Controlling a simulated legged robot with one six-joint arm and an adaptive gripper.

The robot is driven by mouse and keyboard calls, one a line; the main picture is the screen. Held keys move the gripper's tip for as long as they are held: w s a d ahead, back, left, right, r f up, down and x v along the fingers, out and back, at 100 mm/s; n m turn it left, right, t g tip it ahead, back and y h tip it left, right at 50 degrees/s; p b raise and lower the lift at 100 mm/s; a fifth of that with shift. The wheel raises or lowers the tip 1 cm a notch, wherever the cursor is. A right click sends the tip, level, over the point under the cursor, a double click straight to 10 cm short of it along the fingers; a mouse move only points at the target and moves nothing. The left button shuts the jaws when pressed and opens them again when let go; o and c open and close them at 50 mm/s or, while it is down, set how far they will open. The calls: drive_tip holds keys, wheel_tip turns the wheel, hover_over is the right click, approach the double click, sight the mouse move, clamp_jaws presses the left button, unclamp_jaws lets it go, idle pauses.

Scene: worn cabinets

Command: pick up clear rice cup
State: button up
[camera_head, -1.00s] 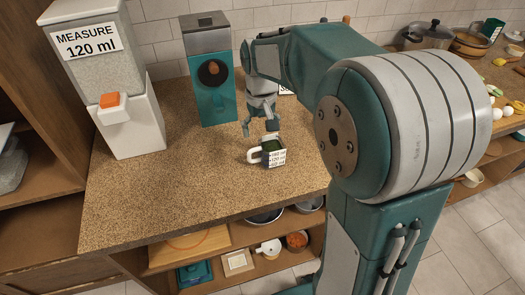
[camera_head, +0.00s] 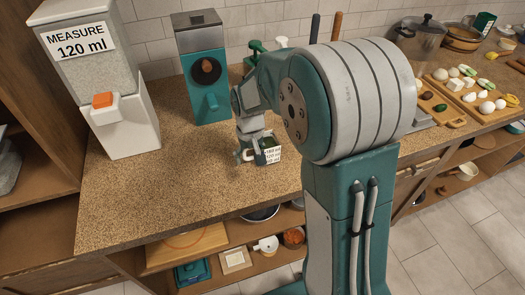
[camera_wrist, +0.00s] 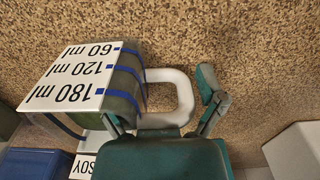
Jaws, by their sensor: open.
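The clear measuring cup (camera_head: 272,154) stands on the speckled counter, partly hidden by my gripper (camera_head: 253,152). In the wrist view the cup (camera_wrist: 124,75) has a white label marked 60, 120 and 180 ml, blue bands and a white handle (camera_wrist: 183,97). My gripper (camera_wrist: 162,100) is open there, with one finger beside the cup wall and the other on the far side of the handle. The handle lies between the fingers. I cannot tell whether either finger touches it.
A white dispenser (camera_head: 131,125) labelled "MEASURE 120 ml" stands at the left of the counter (camera_head: 150,190). A teal grinder-like machine (camera_head: 206,75) is at the back. In the wrist view a blue object (camera_wrist: 35,163) and a "SOY" label (camera_wrist: 83,167) show at the lower left.

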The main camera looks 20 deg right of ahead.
drive_tip(key=c, duration=1.2)
drive_tip(key=shift+r, duration=0.1)
drive_tip(key=shift+r, duration=1.55)
drive_tip(key=shift+s+d+r, duration=0.5)
drive_tip(key=shift+s+r, duration=0.25)
drive_tip(key=shift+r, duration=0.25)
drive_tip(key=shift+s+d+r, duration=0.5)
drive_tip(key=shift+s+r, duration=0.25)
drive_tip(key=shift+r, duration=0.25)
drive_tip(key=shift+s+d+r, duration=0.5)
drive_tip(key=shift+s+r, duration=0.25)
drive_tip(key=shift+r, duration=0.25)
drive_tip(key=shift+s+d+r, duration=0.6)
drive_tip(key=shift+s+d, duration=0.15)
drive_tip(key=shift+s, duration=0.45)
drive_tip(key=shift+s+d+r, duration=0.65)
drive_tip(key=shift+s+d, duration=0.15)
drive_tip(key=shift+s, duration=0.4)
drive_tip(key=shift+s+d+r, duration=0.6)
drive_tip(key=shift+s+d, duration=0.15)
drive_tip(key=shift+s, duration=0.45)
